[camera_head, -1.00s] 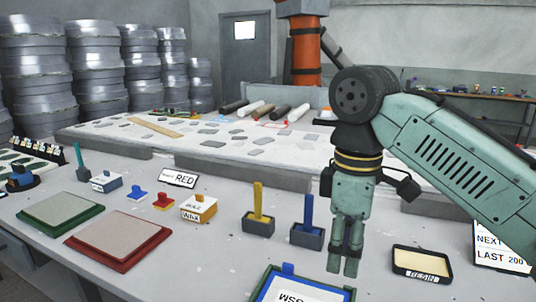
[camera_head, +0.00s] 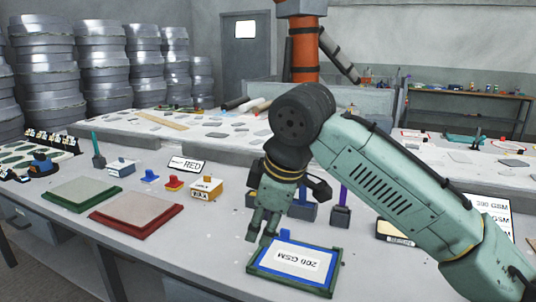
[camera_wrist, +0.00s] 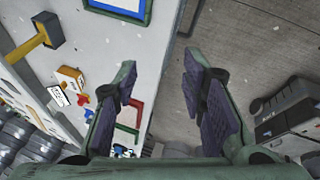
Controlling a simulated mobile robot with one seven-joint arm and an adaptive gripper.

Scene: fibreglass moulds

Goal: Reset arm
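My gripper (camera_head: 260,240) hangs from the wrist over the front part of the grey table, just behind and left of the blue-and-green framed "200 GSM" tray (camera_head: 252,266). In the wrist view my gripper (camera_wrist: 160,78) has its two purple-padded fingers spread apart, with nothing between them. The table edge and the floor show past the fingers. My arm reaches in from the lower right of the head view and partly hides the things behind it.
A red-framed board (camera_head: 137,212) and a green-framed board (camera_head: 82,193) lie at left. The "RED" sign (camera_head: 186,165), a white-and-yellow box (camera_head: 206,189) and a dark holder with a purple stick (camera_head: 342,210) stand behind. Stacked grey moulds (camera_head: 107,65) line the back left.

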